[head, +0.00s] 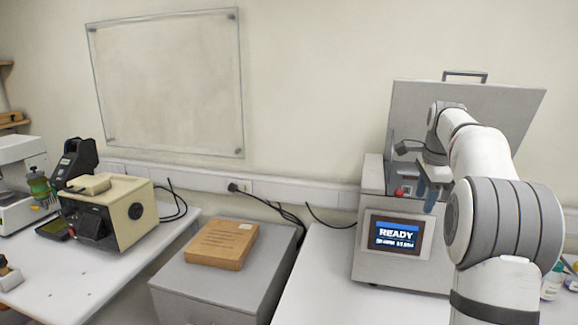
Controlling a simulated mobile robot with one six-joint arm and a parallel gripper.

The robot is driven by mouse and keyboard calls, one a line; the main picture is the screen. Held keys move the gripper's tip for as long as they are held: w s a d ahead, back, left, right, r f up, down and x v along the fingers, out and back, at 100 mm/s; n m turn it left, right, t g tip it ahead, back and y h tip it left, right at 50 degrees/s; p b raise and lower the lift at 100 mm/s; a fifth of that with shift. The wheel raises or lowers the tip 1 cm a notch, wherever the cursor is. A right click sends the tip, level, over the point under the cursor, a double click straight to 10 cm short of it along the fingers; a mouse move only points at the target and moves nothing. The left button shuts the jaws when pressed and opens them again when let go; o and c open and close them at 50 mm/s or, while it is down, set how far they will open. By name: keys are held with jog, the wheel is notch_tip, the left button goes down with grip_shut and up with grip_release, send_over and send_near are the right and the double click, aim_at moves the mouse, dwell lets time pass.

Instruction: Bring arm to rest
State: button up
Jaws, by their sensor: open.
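My arm (478,150) rises on the right side of the head view and bends over toward a grey testing machine. My gripper (428,196) hangs down at the machine's front, above its screen (395,235), which reads "READY". The gripper's blue-grey fingers are small in view; they are open and I see nothing held between them. The machine (372,215) has its large grey lid (500,105) raised behind the arm. The arm hides part of the machine's right side and its opening. I cannot tell whether the fingers touch the machine.
A grey cabinet (215,285) with a brown wooden board (223,245) on it stands in the middle. A beige device (125,212) and other instruments are on the left bench. Bottles (552,280) stand at the far right, close to my arm.

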jog(key=s+a+f+n, duration=0.2)
jog(key=s+a+n, duration=0.8)
jog(key=s+a, duration=0.55)
jog(key=s+a+f+n, duration=0.2)
jog(key=s+f+n, duration=0.2)
jog(key=s, duration=0.5)
jog(key=s+a+f+n+t+b, duration=0.1)
jog(key=s+f+n, duration=0.4)
jog(key=s, duration=0.5)
notch_tip(320, 180, down, 2)
jog(key=shift+a+f, duration=0.1)
jog(key=shift+a, duration=0.4)
jog(key=shift+c, duration=0.3)
